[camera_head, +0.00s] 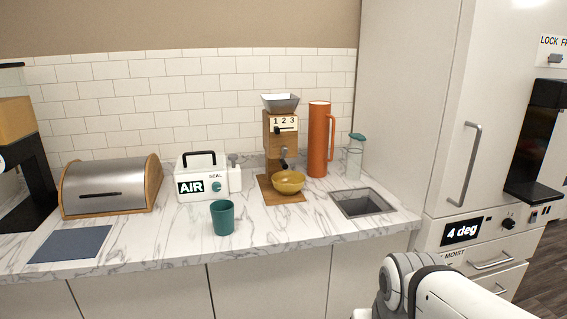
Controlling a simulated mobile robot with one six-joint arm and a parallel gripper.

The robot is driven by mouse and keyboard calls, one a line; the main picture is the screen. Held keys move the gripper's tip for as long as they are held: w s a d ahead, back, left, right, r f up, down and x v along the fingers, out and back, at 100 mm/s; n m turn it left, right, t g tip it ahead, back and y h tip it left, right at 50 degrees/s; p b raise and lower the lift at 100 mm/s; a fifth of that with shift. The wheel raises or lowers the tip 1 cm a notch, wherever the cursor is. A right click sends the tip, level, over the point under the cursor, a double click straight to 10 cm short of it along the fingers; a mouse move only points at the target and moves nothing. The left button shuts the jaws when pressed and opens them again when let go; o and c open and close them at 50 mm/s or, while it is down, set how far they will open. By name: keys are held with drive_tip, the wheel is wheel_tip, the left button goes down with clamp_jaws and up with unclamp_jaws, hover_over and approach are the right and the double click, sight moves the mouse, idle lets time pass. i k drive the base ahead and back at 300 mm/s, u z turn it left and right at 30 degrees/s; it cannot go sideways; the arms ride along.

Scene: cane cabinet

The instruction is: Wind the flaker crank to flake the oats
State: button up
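The oat flaker (270,138) is an upright wooden-bodied machine on the counter near the wall, with a grey metal hopper (281,104) on top. A "1 2 3" dial plate (285,122) with a dark pointer is on its front. A small dark and grey part low on the front looks like the crank (284,163); its exact shape is too small to tell. A yellow bowl (288,184) stands on the wooden base (266,188) below it. My gripper is out of view; only a white and grey part of my arm shows at the bottom right, apart from the flaker.
A tall orange jug (318,140) and a clear bottle (355,158) stand right of the flaker. A sink (362,203) is in front of them. A tall white cabinet (410,100) bounds the right.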

sight(282, 163)
drive_tip(key=i, duration=0.9)
